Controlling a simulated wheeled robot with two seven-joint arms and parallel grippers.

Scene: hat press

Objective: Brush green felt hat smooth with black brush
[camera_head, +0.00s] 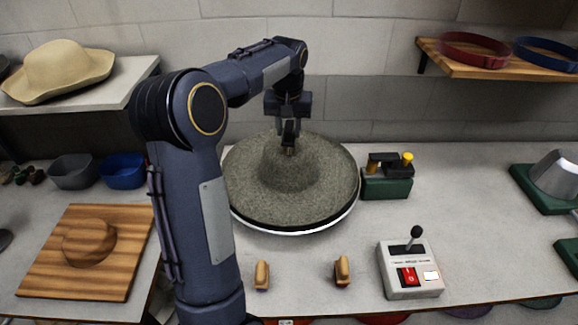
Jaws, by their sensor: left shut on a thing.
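The green felt hat (320,190) is grey-green, with a wide flat brim and a raised crown. It sits crown up on a round plate with a pale rim (296,232) in the middle of the table. My left gripper (290,138) points down at the top of the crown. It is shut on a small dark thing with a brownish end, apparently the black brush (290,149). The brush is mostly hidden by the fingers, and I cannot tell whether it touches the felt. My right gripper is not in view.
Two small wooden-handled brushes (262,275) (342,271) stand at the front edge. A control box with a lever (410,272) and a green device (386,184) are on the right. A wooden hat form (89,242) and bowls (122,172) are left.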

